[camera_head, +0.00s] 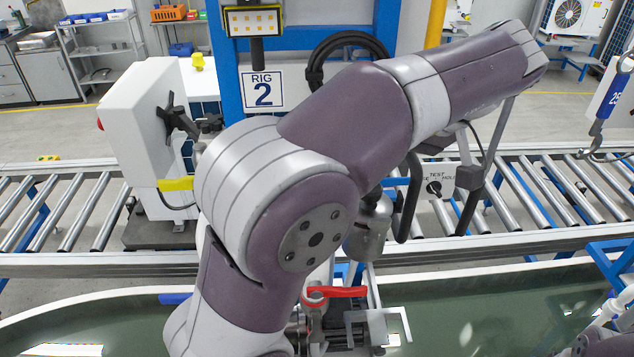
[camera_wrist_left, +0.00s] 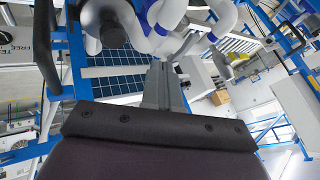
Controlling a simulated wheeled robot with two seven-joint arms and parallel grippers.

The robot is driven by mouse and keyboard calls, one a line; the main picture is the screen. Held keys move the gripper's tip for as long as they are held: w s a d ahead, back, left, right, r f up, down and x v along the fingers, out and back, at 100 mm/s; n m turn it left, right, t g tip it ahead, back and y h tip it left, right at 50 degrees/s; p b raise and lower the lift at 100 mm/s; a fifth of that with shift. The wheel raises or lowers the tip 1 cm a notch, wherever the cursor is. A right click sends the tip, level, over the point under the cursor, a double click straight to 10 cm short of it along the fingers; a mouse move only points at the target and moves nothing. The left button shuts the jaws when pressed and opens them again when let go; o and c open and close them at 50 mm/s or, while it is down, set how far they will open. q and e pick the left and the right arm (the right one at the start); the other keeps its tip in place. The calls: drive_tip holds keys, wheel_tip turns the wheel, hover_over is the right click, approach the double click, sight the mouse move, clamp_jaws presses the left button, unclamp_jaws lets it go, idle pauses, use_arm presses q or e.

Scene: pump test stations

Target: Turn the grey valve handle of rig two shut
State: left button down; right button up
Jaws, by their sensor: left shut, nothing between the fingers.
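The RIG 2 sign (camera_head: 262,90) hangs on a blue post in the head view, behind my raised left arm. Below the arm a red lever handle (camera_head: 336,291) sits on metal pipework, with a grey metal bracket-like part (camera_head: 374,325) beside it. I cannot tell whether that part is the grey valve handle; no grey handle is clearly made out, and my arm hides much of the rig. My left gripper (camera_wrist_left: 163,84) shows in the left wrist view, shut and empty, with no handle between its fingers. It is hidden in the head view. My right gripper is out of view.
A roller conveyor (camera_head: 70,212) crosses behind a green-floored basin (camera_head: 480,305). A white box unit with a black star knob (camera_head: 178,118) stands left of my arm. A blue handle (camera_head: 174,298) lies lower left.

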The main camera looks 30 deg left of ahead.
use_arm(q)
drive_tip(key=p+x, duration=0.1)
drive_tip(key=x, duration=0.2)
drive_tip(key=s+a+p+x, duration=0.1)
drive_tip(key=x, duration=0.2)
drive_tip(key=r+p+x, duration=0.1)
drive_tip(key=x, duration=0.3)
drive_tip(key=shift+s+a+r, duration=0.1)
drive_tip(key=shift+s+a, duration=0.1)
drive_tip(key=shift+s, duration=0.15)
drive_tip(key=shift+s+a, duration=0.35)
drive_tip(key=shift+s, duration=0.15)
drive_tip(key=shift+a, duration=0.15)
